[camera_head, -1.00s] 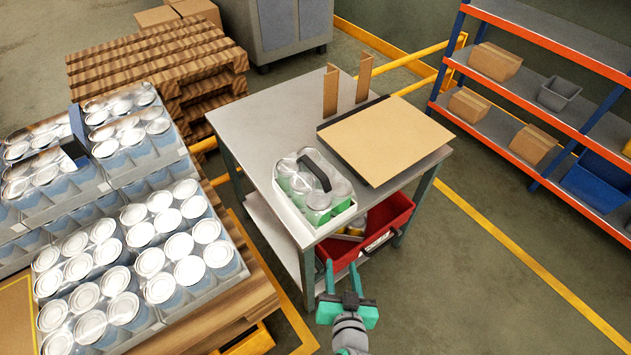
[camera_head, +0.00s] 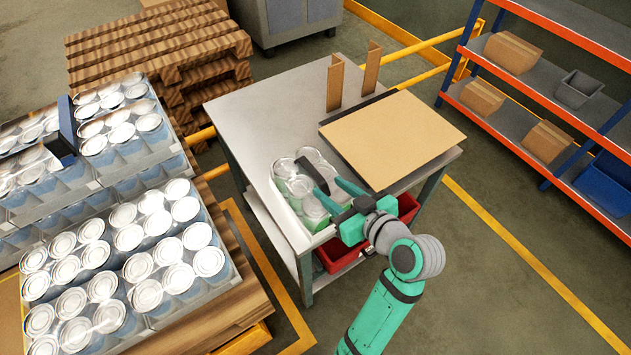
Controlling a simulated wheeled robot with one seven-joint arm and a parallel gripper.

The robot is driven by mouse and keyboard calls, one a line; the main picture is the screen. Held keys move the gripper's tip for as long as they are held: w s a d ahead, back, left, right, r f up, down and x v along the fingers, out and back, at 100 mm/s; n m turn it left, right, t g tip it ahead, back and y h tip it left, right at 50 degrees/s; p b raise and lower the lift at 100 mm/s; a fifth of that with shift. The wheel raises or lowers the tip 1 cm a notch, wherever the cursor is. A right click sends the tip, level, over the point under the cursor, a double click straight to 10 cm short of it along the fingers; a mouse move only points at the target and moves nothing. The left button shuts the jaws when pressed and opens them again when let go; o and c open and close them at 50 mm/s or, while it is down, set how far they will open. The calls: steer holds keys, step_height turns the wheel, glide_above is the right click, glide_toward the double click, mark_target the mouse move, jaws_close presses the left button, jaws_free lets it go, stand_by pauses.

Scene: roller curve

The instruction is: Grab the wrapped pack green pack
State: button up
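One finger overlaps the pack in the picture. I cannot tell whether it touches. My gripper and arm hide the pack's right front part.
A cardboard sheet (camera_head: 392,138) and two upright brown corner posts (camera_head: 334,84) are on the table. A red bin (camera_head: 338,252) is on the shelf below. Pallets of wrapped cans (camera_head: 128,238) stand at left. An orange-blue rack (camera_head: 540,95) stands at right.

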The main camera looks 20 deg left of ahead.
mark_target(313, 171)
steer(key=x, duration=0.5)
steer(key=shift+w+a, duration=0.2)
steer(key=shift+w, duration=0.05)
steer(key=shift+x, duration=2.65)
steer(key=shift+w+d, duration=0.1)
jaws_close()
steer(key=shift+r, duration=0.1)
